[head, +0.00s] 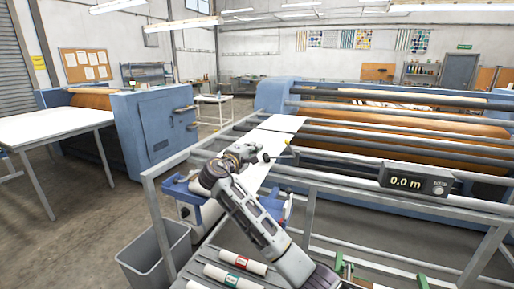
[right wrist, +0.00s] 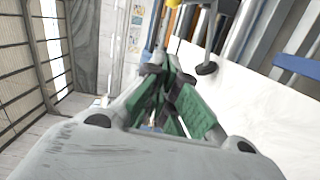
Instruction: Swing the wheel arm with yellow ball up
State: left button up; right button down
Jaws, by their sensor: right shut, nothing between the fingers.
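The wheel arm's yellow ball (right wrist: 173,3) shows only in part at the top edge of the right wrist view. In the head view a small yellowish spot (head: 288,142) beside the rail seems to be the same ball. A grey bar with a dark round end (right wrist: 206,69) hangs near it. My right gripper (head: 262,152) is over the white sheet by the press frame, close to these parts. In the right wrist view its green-padded fingers (right wrist: 158,70) are shut with nothing held. I cannot tell whether they touch the wheel arm.
The blue press with orange-brown rollers (head: 410,130) and long grey rails fills the right side. A display (head: 413,181) reads 0.0 m. A grey bin (head: 150,255) and rolls (head: 243,262) are in front. A white table (head: 50,125) stands left.

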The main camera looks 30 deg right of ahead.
pick_arm(q)
jog(key=shift+w+d+r+p, duration=0.1)
jog(key=shift+r+p, duration=0.95)
jog(key=shift+r, duration=0.05)
jog(key=shift+d+r+p, duration=0.1)
jog(key=shift+r+p, duration=0.9)
jog(key=shift+r, duration=0.05)
pick_arm(e)
jog(key=w+d, duration=0.2)
jog(key=d, duration=0.8)
pick_arm(q)
jog(key=shift+f, duration=0.2)
pick_arm(e)
jog(key=shift+w+d+f, duration=0.1)
jog(key=shift+f, duration=0.05)
pick_arm(q)
jog(key=shift+s+f+b, duration=0.25)
jog(key=shift+s+b, duration=0.1)
jog(key=shift+s, duration=0.15)
jog(key=shift+s+f+b, duration=0.25)
jog(key=shift+s+b, duration=0.1)
jog(key=shift+s, duration=0.15)
pick_arm(e)
jog(key=shift+s+d+m, duration=0.1)
jog(key=shift+s+m, duration=0.15)
jog(key=shift+m, duration=0.25)
